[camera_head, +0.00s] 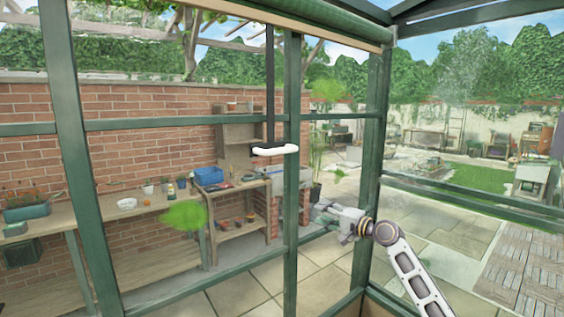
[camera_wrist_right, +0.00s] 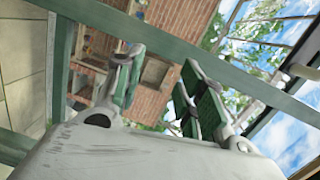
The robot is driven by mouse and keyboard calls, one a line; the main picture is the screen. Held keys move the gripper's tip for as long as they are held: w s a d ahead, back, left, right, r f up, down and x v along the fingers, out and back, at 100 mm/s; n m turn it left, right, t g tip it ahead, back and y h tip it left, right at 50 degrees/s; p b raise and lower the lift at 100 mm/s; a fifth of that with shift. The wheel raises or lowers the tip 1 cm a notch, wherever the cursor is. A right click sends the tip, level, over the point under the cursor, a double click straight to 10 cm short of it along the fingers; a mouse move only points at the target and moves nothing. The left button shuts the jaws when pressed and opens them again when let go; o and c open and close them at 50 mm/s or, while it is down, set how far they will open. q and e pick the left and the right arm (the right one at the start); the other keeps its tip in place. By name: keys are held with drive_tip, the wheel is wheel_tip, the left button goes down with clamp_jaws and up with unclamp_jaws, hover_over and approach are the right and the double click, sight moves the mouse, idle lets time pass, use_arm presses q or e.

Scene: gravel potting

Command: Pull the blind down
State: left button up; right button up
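The blind (camera_head: 310,12) is rolled up under the top of the green window frame, with a pale bar along its lower edge. A black strap (camera_head: 270,85) hangs from it and ends in a white, rounded handle (camera_head: 275,150) in front of the glazing. My right gripper (camera_head: 322,211) is to the right of the handle and lower in the head view, apart from it. In the right wrist view its two green-padded fingers (camera_wrist_right: 160,80) stand apart with nothing between them. My left gripper is not in view.
Green window bars (camera_head: 292,200) stand close around my right gripper. Beyond are a wooden bench (camera_head: 150,212) with pots, a shelf unit (camera_head: 240,205) with a blue box (camera_head: 209,176), and a brick wall (camera_head: 150,155). Open paving (camera_head: 425,240) lies to the right.

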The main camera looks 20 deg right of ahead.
drive_tip(key=s+a+r+n+y, duration=0.1)
drive_tip(key=s+r, duration=0.1)
drive_tip(key=r, duration=0.4)
drive_tip(key=s+a+r+y, duration=0.2)
drive_tip(key=r, duration=0.4)
drive_tip(key=n+y+b, duration=0.1)
drive_tip(key=n+y, duration=0.1)
drive_tip(key=y, duration=0.1)
approach(285, 152)
drive_tip(key=r+v, duration=0.1)
drive_tip(key=v, duration=0.2)
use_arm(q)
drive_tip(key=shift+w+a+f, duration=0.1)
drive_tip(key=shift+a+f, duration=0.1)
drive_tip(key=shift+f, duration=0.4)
use_arm(e)
drive_tip(key=shift+g, duration=0.4)
drive_tip(key=shift+w, duration=0.1)
drive_tip(key=p+x, duration=0.3)
drive_tip(key=x, duration=0.8)
drive_tip(key=shift+w+a+p, duration=0.15)
drive_tip(key=shift+w+p, duration=0.1)
drive_tip(key=shift+p, duration=0.1)
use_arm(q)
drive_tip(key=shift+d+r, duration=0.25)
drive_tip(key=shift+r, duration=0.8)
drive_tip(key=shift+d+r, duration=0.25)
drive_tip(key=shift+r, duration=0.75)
use_arm(e)
drive_tip(key=shift+x, duration=1.05)
